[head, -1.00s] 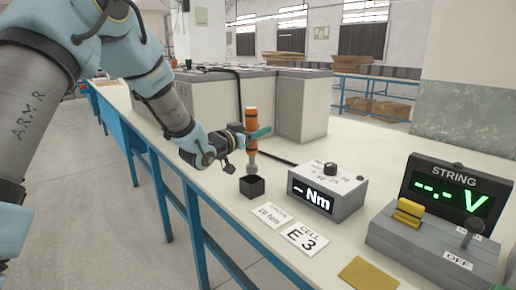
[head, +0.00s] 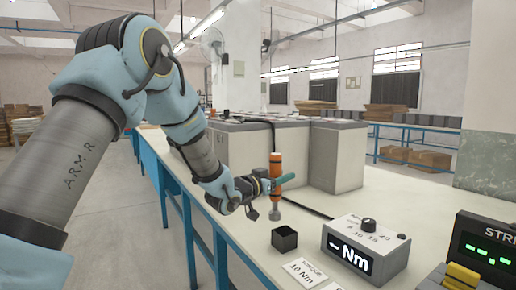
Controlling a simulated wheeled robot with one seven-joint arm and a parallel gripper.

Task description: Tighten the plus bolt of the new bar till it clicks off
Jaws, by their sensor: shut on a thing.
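My gripper (head: 266,184) is shut on an orange torque driver with black bands (head: 275,165). The driver stands upright in the grip, its grey socket end pointing down. It is in the air above the bench, a little beyond and left of a small open black box (head: 284,238). The torque display (head: 365,249) reads "– Nm". A row of grey battery cells (head: 330,155) stands behind the driver. The new bar and its plus bolt cannot be made out in this view.
A white card with a torque setting (head: 303,272) lies at the bench front. The string voltage box (head: 485,245) with a yellow part is at the right edge, partly cut off. A black cable runs behind the driver. Bare bench top (head: 420,205) lies to the right.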

